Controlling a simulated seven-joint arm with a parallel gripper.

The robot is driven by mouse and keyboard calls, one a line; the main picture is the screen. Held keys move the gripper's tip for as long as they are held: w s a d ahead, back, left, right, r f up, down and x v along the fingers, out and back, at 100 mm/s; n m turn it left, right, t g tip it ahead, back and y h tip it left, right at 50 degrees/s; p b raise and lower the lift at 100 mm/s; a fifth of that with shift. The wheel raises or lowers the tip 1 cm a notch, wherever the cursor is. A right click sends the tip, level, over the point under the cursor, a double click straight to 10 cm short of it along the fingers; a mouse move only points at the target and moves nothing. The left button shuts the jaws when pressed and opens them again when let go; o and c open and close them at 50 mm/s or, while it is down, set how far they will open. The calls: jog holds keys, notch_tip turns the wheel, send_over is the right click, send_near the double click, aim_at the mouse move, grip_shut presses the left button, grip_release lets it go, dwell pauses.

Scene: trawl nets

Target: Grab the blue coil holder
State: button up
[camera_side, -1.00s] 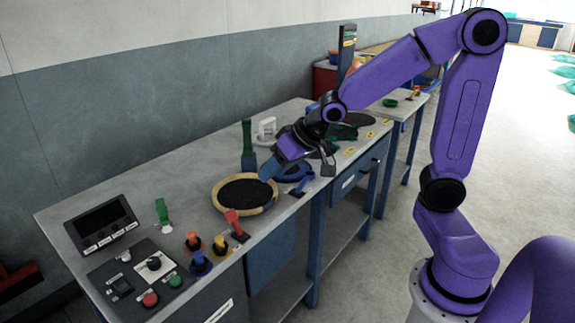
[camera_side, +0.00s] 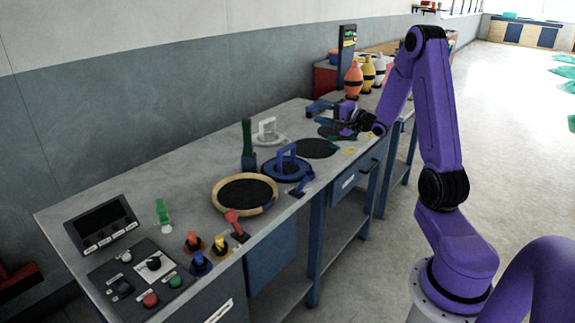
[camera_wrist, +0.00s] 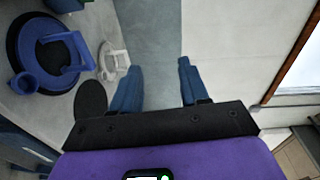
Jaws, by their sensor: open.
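The blue coil holder (camera_side: 287,168) is a round blue ring with an upright handle, standing on the workbench behind and to the right of the wooden-rimmed dish. It also shows at the upper left of the wrist view (camera_wrist: 46,54). My gripper (camera_side: 316,110) is over the far part of the bench, apart from the holder and beyond it in the side view. In the wrist view my gripper's two blue fingers (camera_wrist: 157,82) are spread with nothing between them, pointing toward the wall, with the holder off to their left.
A white holder with a handle (camera_side: 267,132) and a green-handled blue block (camera_side: 249,150) stand near the blue holder. A wooden-rimmed dish (camera_side: 222,208), a red lever (camera_side: 234,224) and a control panel (camera_side: 140,278) are nearer. A flat black disc (camera_side: 315,148) lies beyond.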

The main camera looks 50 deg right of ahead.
jog(key=s+d+m, duration=0.1)
jog(key=d, duration=0.1)
send_near(289, 149)
jog(key=shift+t+h, duration=0.3)
jog(key=w, duration=1)
jog(key=shift+w+d+f, duration=0.3)
jog(key=shift+w+f, duration=0.05)
jog(key=shift+f, duration=0.05)
grip_shut()
